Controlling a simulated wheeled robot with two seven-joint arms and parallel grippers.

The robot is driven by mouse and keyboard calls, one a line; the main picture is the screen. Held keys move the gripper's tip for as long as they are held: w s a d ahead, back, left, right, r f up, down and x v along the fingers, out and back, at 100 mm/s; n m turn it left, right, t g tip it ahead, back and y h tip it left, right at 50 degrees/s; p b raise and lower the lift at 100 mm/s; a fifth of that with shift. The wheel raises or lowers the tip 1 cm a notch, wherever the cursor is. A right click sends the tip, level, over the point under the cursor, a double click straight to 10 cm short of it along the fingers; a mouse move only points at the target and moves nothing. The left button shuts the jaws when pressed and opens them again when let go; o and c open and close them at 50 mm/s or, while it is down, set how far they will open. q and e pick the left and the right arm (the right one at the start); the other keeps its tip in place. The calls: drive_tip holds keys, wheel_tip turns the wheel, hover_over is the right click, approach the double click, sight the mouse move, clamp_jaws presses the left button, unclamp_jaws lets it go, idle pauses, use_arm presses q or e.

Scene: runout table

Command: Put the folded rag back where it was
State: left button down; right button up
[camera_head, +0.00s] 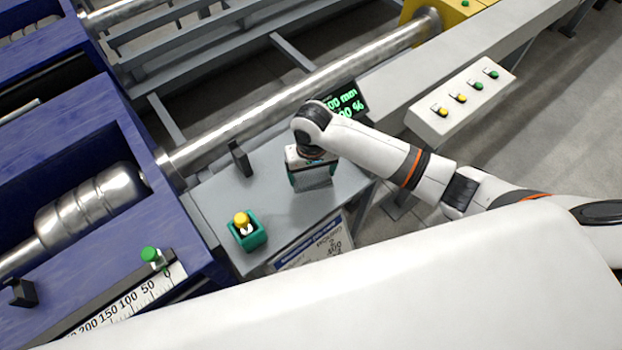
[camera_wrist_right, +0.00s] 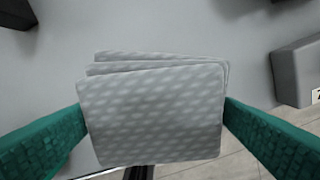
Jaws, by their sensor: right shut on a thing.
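The folded rag (camera_wrist_right: 150,118) is a light grey, textured stack of layers. In the right wrist view it sits between the two green fingers of my right gripper (camera_wrist_right: 155,130), which is shut on it. In the head view my right gripper (camera_head: 312,178) is over the grey table (camera_head: 205,200), near its right edge. The rag is mostly hidden there by the gripper, and I cannot tell whether it touches the table. My left gripper is not in view.
A dark upright block (camera_head: 240,158) stands further back. A lit display (camera_head: 346,101) is behind my right wrist. A steel bar (camera_head: 290,95) runs along the back. A button panel (camera_head: 462,100) is at right.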

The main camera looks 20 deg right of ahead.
sight(311, 181)
drive_tip(key=shift+f, duration=0.45)
drive_tip(key=f, duration=0.3)
drive_tip(key=shift+w+a+f, duration=0.15)
drive_tip(key=shift+a, duration=0.05)
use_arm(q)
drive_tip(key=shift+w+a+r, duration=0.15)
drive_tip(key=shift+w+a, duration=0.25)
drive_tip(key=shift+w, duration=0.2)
use_arm(e)
drive_tip(key=shift+d+f, duration=0.1)
drive_tip(key=shift+f, duration=0.1)
drive_tip(key=o, duration=0.8)
drive_tip(key=shift+f, duration=0.1)
wheel_tip(311, 181, up, 12)
drive_tip(key=shift+r, duration=0.15)
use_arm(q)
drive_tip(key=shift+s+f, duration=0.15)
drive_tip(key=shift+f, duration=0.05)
